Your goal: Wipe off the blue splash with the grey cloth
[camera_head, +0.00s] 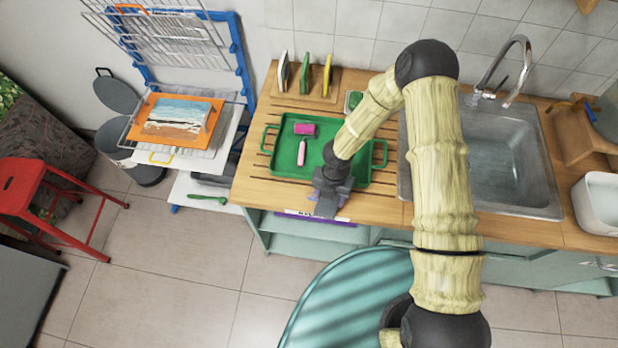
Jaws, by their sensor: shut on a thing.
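My gripper (328,203) points down at the front edge of the wooden counter, just in front of the green tray. It is shut on the grey cloth, which is small and hard to tell apart from the grey fingers at this size. A little purple-grey shows beside the fingers; I cannot tell what it is.
The green tray (254,151) holds a pink roller (304,129). A wooden rack (318,95) with upright pads stands behind it. A metal sink (545,190) lies to the right. A drying rack (240,60) and red stool (20,190) are left.

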